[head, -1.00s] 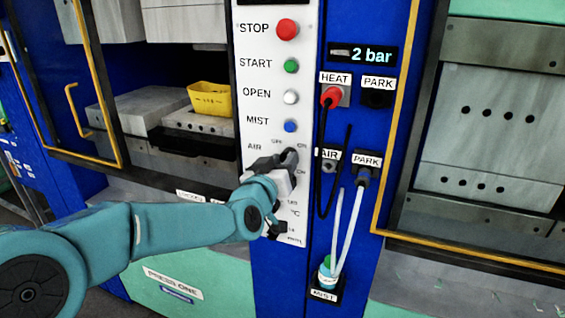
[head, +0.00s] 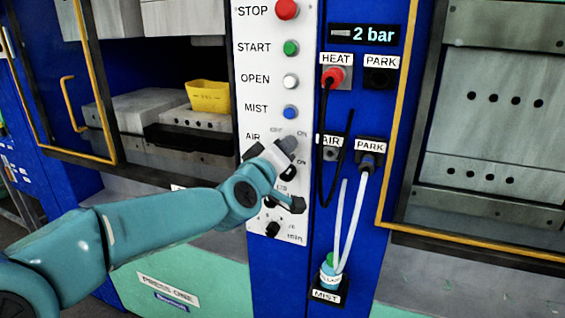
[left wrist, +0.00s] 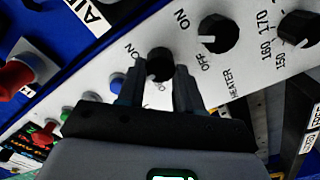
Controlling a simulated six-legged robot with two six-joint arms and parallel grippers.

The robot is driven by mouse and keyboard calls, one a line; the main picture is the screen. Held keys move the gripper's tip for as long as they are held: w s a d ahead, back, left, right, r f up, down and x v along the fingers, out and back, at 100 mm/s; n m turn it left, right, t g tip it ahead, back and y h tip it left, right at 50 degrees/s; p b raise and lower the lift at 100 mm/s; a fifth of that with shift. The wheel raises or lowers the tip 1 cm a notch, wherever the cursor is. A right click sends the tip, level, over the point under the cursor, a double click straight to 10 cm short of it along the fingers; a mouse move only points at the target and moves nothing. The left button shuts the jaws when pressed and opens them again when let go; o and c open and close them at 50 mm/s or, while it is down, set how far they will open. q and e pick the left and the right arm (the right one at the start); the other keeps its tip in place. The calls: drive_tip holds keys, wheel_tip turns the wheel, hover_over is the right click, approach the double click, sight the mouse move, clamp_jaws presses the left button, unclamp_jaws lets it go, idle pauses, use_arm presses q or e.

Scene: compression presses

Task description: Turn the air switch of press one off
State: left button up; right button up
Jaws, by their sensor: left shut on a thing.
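The air switch is a black round knob (left wrist: 159,62) on the white panel, with ON printed beside it in the left wrist view and its other label partly covered. My left gripper (left wrist: 158,84) has one finger on each side of this knob and is shut on it. In the head view my left gripper (head: 276,158) covers the knob, just below the AIR label (head: 253,137) on press one's panel (head: 262,60). The knob's exact pointing is hard to tell. My right gripper is in neither view.
The heater knob (left wrist: 218,33) sits close beside the air knob, with a temperature knob (left wrist: 300,26) beyond it. The blue MIST button (head: 291,112) is just above my gripper. A black cable (head: 323,150) and white hoses (head: 352,230) hang to the right.

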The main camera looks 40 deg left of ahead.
use_arm(q)
drive_tip(key=n+b, duration=0.1)
drive_tip(key=n, duration=0.1)
drive_tip(key=shift+f+n, duration=0.15)
drive_tip(key=shift+n, duration=0.15)
drive_tip(key=shift+n+b, duration=0.85)
drive_tip(key=shift+n, duration=0.75)
drive_tip(key=o, duration=1)
drive_tip(key=shift+s+a, duration=0.1)
drive_tip(key=shift+s, duration=0.1)
drive_tip(key=shift+w, duration=0.1)
